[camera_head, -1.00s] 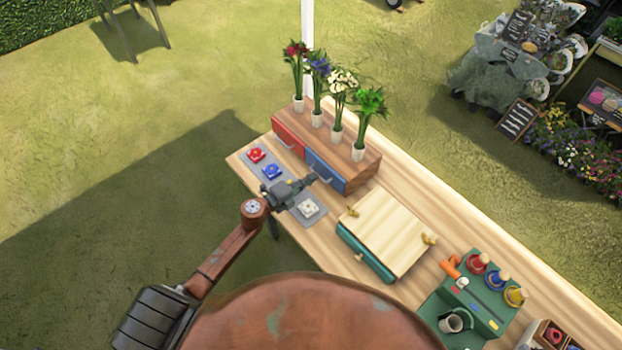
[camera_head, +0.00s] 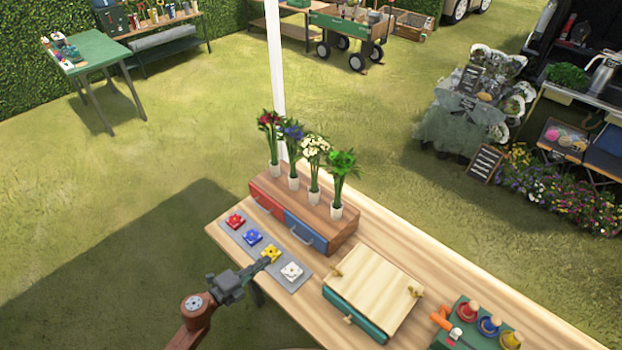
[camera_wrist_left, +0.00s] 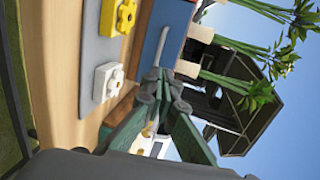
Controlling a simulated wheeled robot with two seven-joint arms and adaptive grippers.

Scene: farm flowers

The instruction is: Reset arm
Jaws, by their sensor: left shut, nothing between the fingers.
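My left gripper (camera_head: 262,267) shows in the camera_head view at the near edge of the wooden table, by the grey strip with coloured flower pieces. It is shut and empty. Its tip appears close to the yellow piece (camera_head: 271,254); I cannot tell the height gap. In the left wrist view my left gripper (camera_wrist_left: 165,88) has its green fingers together at the tips, in front of the blue drawer (camera_wrist_left: 165,35) and its handle. The yellow piece (camera_wrist_left: 126,14) and white piece (camera_wrist_left: 107,82) lie left of the fingers there. My right gripper is not in view.
On the table, the red-and-blue drawer box (camera_head: 322,228) carries several flower vases. A wooden-lidded box (camera_head: 375,283) stands to its right, then a green stand (camera_head: 474,335) with coloured rings. Red (camera_head: 235,221), blue (camera_head: 252,237) and white (camera_head: 291,271) pieces sit on the strip.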

